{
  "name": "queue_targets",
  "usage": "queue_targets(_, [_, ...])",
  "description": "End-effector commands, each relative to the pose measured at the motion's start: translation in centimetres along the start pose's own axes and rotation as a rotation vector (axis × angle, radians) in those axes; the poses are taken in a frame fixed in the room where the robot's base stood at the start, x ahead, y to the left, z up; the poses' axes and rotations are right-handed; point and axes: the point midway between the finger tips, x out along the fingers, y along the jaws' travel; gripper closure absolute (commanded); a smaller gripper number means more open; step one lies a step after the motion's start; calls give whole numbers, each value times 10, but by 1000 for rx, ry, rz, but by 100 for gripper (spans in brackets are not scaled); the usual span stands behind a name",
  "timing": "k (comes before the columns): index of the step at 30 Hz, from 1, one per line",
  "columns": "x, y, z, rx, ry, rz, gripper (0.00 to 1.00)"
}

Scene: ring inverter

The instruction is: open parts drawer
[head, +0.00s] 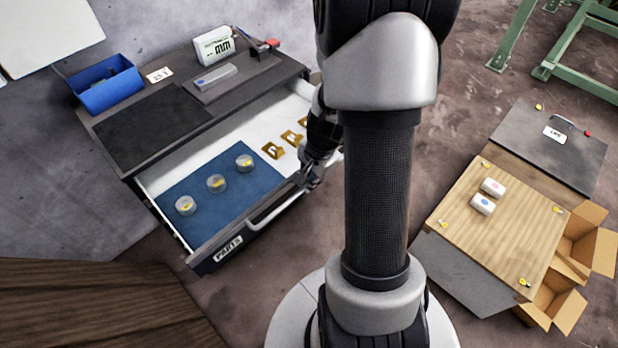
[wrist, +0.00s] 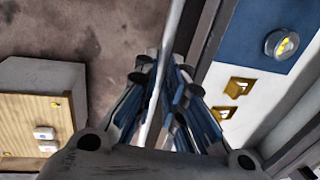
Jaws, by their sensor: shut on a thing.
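The parts drawer (head: 183,248) stands open in the head view, pulled out from under a dark worktop, with a "PARTS" label on its front. Inside lie a blue mat (head: 203,213) with several round clear containers and, to the right, several gold brackets (head: 273,151). A light handle bar (head: 270,214) runs along the drawer front. My gripper (head: 308,178) is at the right part of the drawer front. In the wrist view my gripper (wrist: 163,88) is shut on the handle, which passes between its fingers. My arm hides the drawer's right end in the head view.
A green frame (head: 575,45) stands at back right.

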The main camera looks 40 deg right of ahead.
Motion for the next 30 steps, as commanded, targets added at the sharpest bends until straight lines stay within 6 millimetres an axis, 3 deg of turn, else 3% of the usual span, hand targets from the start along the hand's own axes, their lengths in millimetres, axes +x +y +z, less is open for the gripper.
queue_targets(9, [0, 0, 0, 0, 0, 0, 100])
queue_targets(10, [0, 0, 0, 0, 0, 0, 88])
queue_targets(19, [0, 0, 0, 0, 0, 0, 69])
queue_targets(30, [-5, -1, 0, 1, 1, -2, 69])
